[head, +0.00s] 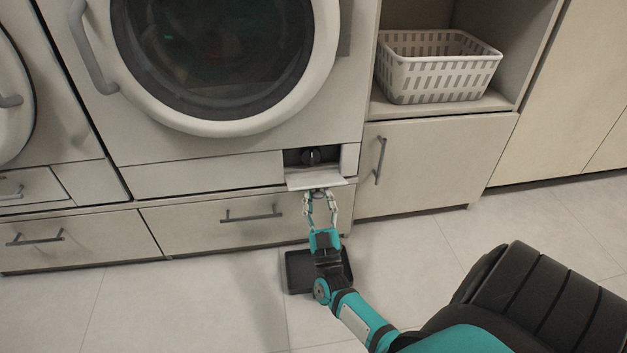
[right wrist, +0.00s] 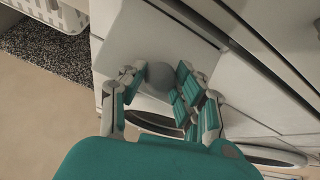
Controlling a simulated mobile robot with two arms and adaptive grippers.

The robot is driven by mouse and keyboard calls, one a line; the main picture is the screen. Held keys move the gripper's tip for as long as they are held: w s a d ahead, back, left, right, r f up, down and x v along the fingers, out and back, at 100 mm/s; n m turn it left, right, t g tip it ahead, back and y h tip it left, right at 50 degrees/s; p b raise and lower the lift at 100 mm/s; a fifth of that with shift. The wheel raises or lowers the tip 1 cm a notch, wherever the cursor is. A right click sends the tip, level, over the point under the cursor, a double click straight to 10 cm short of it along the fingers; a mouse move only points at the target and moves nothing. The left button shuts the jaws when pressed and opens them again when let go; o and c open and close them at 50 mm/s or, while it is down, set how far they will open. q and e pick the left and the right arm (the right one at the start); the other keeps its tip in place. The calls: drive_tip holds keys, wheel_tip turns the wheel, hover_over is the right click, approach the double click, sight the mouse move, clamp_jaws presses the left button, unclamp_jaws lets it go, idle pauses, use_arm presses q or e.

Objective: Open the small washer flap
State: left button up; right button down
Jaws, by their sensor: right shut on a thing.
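The small washer flap (head: 302,182) is at the lower right of the washer front, below the round door. It is hinged down and tilted outward, and a recess with a dark knob (head: 311,156) shows above it. My right gripper (head: 320,193) is at the flap's front edge. In the right wrist view, its fingers (right wrist: 158,88) close around a grey rounded piece (right wrist: 160,82) at the edge of the pale flap (right wrist: 165,38). My left gripper is not in view.
The large round washer door (head: 222,125) is shut above. A drawer (head: 190,228) with a bar handle is below. A white basket (head: 438,85) sits on a shelf at the right, over a cupboard (head: 430,160). A dark flat object (head: 297,272) lies on the floor by my right arm.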

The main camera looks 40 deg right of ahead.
sight(318, 185)
wheel_tip(318, 185, down, 3)
drive_tip(key=shift+w, duration=0.15)
idle(0.7)
drive_tip(key=c, duration=1)
unclamp_jaws()
drive_tip(key=shift+w+f, duration=0.1)
drive_tip(key=shift+f, duration=0.05)
drive_tip(key=shift+c, duration=0.2)
drive_tip(key=shift+o, duration=0.5)
drive_tip(key=shift+r, duration=0.3)
wheel_tip(318, 185, up, 10)
drive_tip(key=shift+f, duration=0.15)
